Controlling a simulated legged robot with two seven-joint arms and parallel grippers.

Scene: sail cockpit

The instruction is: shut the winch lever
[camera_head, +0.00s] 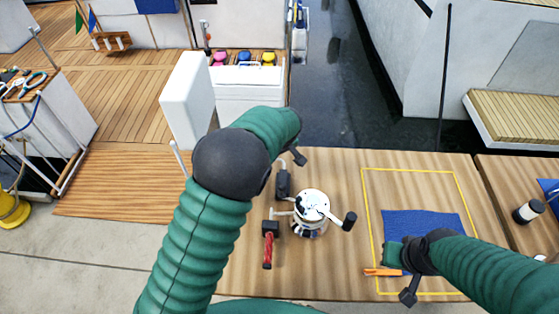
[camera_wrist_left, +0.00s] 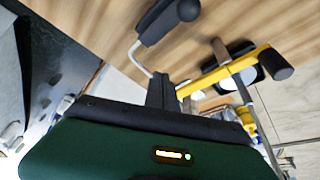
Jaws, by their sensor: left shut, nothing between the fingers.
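The winch (camera_head: 308,207) is a white-topped drum on the wooden table. A crank arm ending in a black knob (camera_head: 349,221) sticks out to its right. A black grip (camera_head: 282,181) stands at its left, and I cannot tell whether this or the crank is the lever. The wrist view shows a black grip on a bent metal rod (camera_wrist_left: 165,20). My left gripper (camera_head: 298,157) is shut and empty, just beyond the black grip and apart from the winch.
A red-handled tool (camera_head: 268,245) lies left of the winch. A blue cloth (camera_head: 425,222) and an orange item (camera_head: 381,272) lie inside a yellow outline (camera_head: 367,205). A white post (camera_head: 187,98) stands behind my left arm.

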